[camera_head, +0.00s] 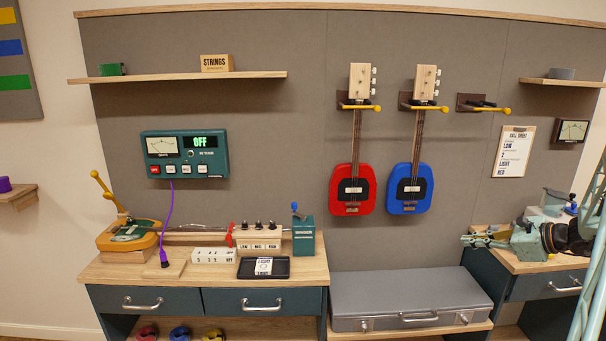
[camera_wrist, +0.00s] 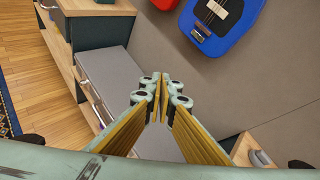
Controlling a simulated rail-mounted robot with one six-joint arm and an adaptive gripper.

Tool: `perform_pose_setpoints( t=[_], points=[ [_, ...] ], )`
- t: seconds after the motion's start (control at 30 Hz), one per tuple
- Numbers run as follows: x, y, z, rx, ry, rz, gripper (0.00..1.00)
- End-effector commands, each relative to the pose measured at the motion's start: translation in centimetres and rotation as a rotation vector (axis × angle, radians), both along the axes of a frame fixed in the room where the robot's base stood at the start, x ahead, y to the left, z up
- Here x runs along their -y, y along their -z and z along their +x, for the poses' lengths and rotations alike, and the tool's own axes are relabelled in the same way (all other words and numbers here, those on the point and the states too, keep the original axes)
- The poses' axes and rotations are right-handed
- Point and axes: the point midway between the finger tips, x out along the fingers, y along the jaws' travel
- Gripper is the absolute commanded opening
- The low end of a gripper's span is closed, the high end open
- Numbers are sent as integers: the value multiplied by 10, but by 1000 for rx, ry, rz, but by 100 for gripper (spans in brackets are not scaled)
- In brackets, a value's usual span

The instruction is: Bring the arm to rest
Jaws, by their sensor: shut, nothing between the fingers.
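My gripper (camera_head: 480,240) is at the right in the head view, in front of the right-hand bench. In the wrist view my gripper (camera_wrist: 160,82) points away from the camera with its fingertips together and nothing between them. A grey case (camera_wrist: 108,68) lies below and beyond the fingers in that view. The blue guitar (camera_wrist: 218,25) hangs on the wall panel past them. The fingers look apart from both.
The right bench (camera_head: 515,262) stands under my arm, with a vise-like device (camera_head: 556,200) close behind. The grey case (camera_head: 410,297) sits on a low shelf. Red (camera_head: 352,190) and blue (camera_head: 410,190) guitars hang above it. The left bench (camera_head: 110,271) holds several instruments.

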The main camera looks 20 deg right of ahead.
Motion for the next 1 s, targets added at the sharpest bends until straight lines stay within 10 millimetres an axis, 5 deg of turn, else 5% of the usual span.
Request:
perform_pose_setpoints(
  t=[0.5,1.0],
  points=[
    [-154,-83,32,-54,-312,-174,0],
    [-293,-147,23,-90,-603,-356,0]
  ],
)
